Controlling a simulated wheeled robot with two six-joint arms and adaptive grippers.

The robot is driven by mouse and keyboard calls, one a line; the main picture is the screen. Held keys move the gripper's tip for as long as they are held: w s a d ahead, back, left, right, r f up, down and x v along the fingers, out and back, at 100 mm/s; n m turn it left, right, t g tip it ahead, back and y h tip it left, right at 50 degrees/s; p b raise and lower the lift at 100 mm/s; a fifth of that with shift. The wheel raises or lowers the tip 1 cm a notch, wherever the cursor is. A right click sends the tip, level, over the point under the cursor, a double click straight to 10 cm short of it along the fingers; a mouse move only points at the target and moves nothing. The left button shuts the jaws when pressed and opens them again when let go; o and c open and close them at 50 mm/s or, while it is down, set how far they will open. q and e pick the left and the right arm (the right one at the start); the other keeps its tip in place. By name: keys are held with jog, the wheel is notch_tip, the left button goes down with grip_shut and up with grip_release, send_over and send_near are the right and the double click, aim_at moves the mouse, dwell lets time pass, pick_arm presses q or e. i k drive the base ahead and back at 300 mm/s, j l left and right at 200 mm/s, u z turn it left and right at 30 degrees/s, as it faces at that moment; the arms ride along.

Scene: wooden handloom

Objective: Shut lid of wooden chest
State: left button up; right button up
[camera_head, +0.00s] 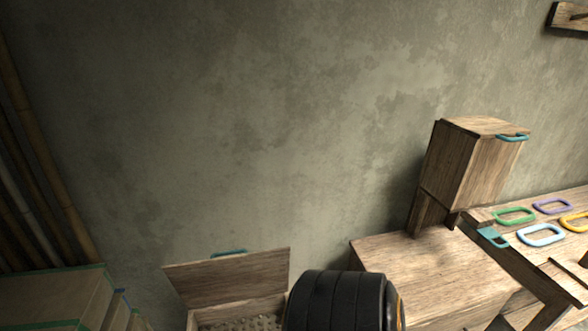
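The wooden chest (252,306) stands at the bottom of the head view, cut off by the lower edge. Its lid (228,277) is raised and stands open at the back, close to the wall. A teal handle (228,253) shows on the lid's upper edge. A pale, bumpy surface shows inside the chest. A thick black cylindrical part, which looks like a link of my arm, covers the area at the chest's right. Neither of my grippers shows in this view.
A wooden bench (425,268) stands right of the chest, with a tall wooden box (467,165) at its back. Coloured rings, such as a green one (515,216), lie farther right. Stacked boxes (50,299) and bamboo poles (38,165) stand left.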

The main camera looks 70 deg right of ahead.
aim_at(212, 281)
jog(key=k+z, duration=0.1)
jog(key=z, duration=1.35)
